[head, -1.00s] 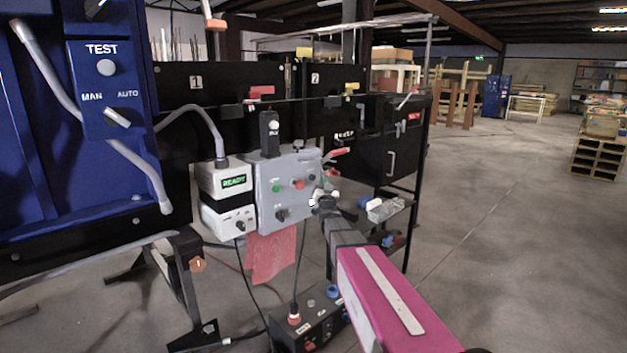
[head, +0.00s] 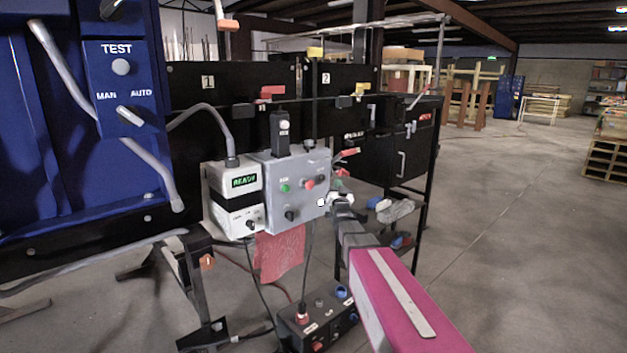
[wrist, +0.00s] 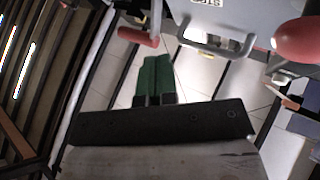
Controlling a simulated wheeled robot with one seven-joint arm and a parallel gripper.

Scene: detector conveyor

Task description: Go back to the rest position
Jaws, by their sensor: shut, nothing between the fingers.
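My gripper shows in the wrist view as two green fingers (wrist: 153,78) side by side, shut and with nothing between them. In the head view my magenta and grey arm reaches forward from the lower right. Its far end is near the right side of a grey control box (head: 283,209), and the fingers cannot be made out there. In the wrist view a red-handled lever (wrist: 138,37) is just to the upper left of the fingers. A grey bracket handle (wrist: 213,46) and a large red knob (wrist: 299,41) are to the right.
A white unit (head: 233,183) reading READY adjoins the control box. A blue TEST panel (head: 122,90) stands at left. A red cloth (head: 280,255) hangs below the box. A black switch box (head: 318,318) is on the floor. Open floor (head: 500,230) lies to the right.

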